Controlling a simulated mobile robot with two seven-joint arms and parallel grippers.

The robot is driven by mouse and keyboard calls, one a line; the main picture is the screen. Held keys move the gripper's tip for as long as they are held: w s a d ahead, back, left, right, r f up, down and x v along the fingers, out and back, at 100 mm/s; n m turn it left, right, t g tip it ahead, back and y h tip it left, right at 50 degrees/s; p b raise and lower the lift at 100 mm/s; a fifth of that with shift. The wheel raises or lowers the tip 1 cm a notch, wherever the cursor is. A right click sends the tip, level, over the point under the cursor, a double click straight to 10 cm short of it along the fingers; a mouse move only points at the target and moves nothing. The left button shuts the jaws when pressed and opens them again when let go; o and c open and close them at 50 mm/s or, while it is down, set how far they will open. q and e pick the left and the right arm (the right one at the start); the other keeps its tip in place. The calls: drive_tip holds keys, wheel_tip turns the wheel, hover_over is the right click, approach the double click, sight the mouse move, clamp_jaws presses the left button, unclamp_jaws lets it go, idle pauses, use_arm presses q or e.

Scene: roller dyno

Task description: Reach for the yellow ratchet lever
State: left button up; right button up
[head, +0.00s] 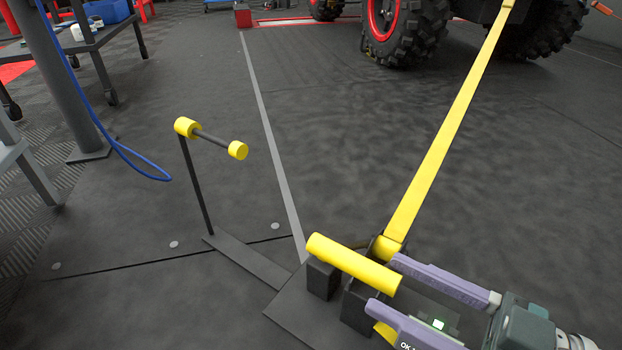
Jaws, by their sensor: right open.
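The yellow ratchet lever (352,263) shows as a thick yellow bar over a dark ratchet body on the floor, at the lower middle of the head view. A yellow strap (450,130) runs from the ratchet up toward the vehicle. My right gripper (384,284) comes in from the lower right with its two purple fingers apart. Its fingertips are at the right end of the bar, one on the far side and one on the near side. I cannot tell whether they touch it. My left gripper is out of view.
A thin dark stand with a yellow-ended crossbar (212,139) rises left of the ratchet from a dark floor plate (250,262). A blue cable (140,163) hangs by a grey post (62,75). A big-tyred vehicle (402,28) stands at the back. The middle floor is clear.

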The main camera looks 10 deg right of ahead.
sight(349, 261)
drive_tip(key=b+x, duration=0.1)
drive_tip(key=x, duration=0.5)
drive_tip(key=shift+w+d+b, duration=0.15)
drive_tip(key=shift+b, duration=0.25)
drive_tip(key=shift+w+a, duration=0.25)
drive_tip(key=shift+s, duration=0.1)
drive_tip(key=shift+c, duration=0.4)
drive_tip(key=c, duration=0.4)
clamp_jaws()
